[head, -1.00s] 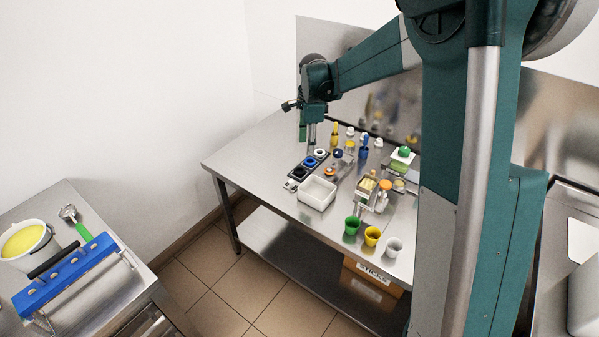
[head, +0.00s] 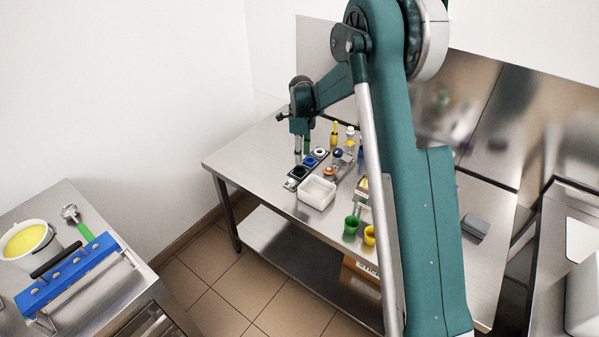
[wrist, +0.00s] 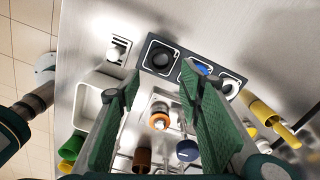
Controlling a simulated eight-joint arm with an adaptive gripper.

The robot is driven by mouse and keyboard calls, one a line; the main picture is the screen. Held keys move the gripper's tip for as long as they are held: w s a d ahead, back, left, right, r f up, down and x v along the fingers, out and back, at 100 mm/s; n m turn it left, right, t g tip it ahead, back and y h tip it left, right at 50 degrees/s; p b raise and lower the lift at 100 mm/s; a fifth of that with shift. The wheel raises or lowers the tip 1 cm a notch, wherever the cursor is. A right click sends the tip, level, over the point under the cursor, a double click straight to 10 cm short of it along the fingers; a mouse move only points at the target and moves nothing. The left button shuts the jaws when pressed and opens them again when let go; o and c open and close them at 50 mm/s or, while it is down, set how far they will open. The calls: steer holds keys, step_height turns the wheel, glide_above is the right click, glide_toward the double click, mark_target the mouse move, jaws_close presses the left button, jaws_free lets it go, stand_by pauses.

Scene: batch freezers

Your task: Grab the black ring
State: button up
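The black ring (wrist: 160,58) sits in the end compartment of a dark tray (wrist: 147,67); it also shows in the head view (head: 299,172). A blue piece (wrist: 194,70) is in the middle compartment and a white-rimmed one (wrist: 229,88) in the far compartment. My gripper (wrist: 161,84) is open, with green-padded fingers spread wide and nothing between the tips. In the wrist view the black ring appears just beyond the gap between the fingertips. In the head view my gripper (head: 302,148) hangs above the tray; its exact height is hard to tell.
A white bin (head: 317,193) stands beside the tray. An orange-topped item (wrist: 159,121) and a dark blue round item (wrist: 187,150) are close by. A yellow bottle (wrist: 270,119) stands right in the wrist view. Bare steel table (head: 240,152) lies to the left.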

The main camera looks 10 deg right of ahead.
mark_target(300, 167)
steer(key=shift+f, duration=1.25)
steer(key=shift+f+b, duration=0.5)
steer(key=shift+f, duration=2.1)
steer(key=c, duration=0.6)
